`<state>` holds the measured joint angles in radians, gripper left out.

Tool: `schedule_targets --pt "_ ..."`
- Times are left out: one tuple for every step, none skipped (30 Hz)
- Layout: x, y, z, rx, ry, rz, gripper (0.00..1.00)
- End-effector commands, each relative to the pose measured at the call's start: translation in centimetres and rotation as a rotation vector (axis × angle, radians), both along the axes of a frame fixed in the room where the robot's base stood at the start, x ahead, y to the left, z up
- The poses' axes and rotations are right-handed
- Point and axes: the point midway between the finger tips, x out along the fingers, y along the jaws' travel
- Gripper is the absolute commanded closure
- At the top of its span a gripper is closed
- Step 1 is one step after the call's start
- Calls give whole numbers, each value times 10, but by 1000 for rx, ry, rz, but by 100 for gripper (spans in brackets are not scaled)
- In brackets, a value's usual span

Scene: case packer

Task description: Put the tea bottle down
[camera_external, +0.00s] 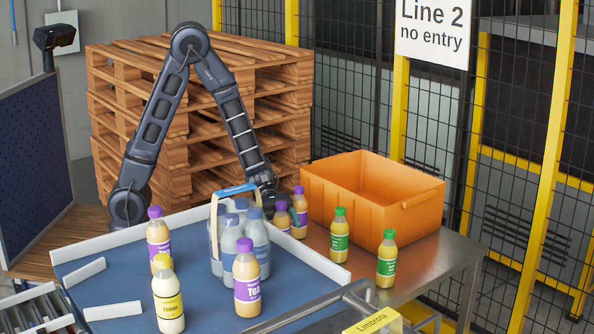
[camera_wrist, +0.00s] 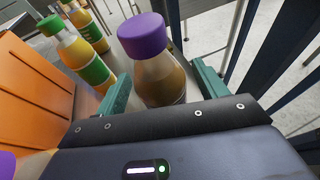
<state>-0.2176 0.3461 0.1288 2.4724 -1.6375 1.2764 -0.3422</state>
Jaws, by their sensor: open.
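A tea bottle with a purple cap and brown contents (camera_wrist: 162,75) stands upright between the two green fingers of my gripper (camera_wrist: 162,90) in the wrist view. The fingers are apart, with a gap visible beside the bottle. In the external view my gripper (camera_external: 268,202) is low at the metal table, behind two purple-capped bottles, one at the left (camera_external: 282,216) and one nearer the crate (camera_external: 299,212). The left one appears to be the bottle between my fingers. Its base is hidden in both views.
An orange crate (camera_external: 345,205) stands right of the bottles on the metal table (camera_external: 440,262). Two green-capped bottles (camera_external: 339,236) (camera_external: 387,260) stand in front of it. A blue tray (camera_external: 120,268) at left holds a bottle carrier (camera_external: 216,225), two purple-capped bottles and a yellow-capped one.

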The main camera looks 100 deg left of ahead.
Motion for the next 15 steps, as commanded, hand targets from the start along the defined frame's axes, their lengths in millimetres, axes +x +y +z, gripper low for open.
schedule_targets --pt "-4 9 3 1 -1 4 29" --pt "-7 14 5 1 -1 4 29" --pt "-10 20 8 0 -2 5 29" --pt "-13 26 10 0 -2 5 29" --pt "-16 31 11 0 -2 6 29" --pt "-20 37 13 1 -1 4 29" --pt "-22 42 15 1 -1 4 29" --pt "-25 47 17 1 -2 4 29" --pt "-28 53 19 0 -3 4 29" --pt "-31 57 21 1 -2 3 29" --pt "-33 61 22 1 -1 4 29" --pt "-35 66 23 1 -1 4 29" --pt "-37 69 24 0 -1 2 29" --pt "-39 72 26 -1 -1 2 29" --pt "-41 75 27 -1 -1 2 29"
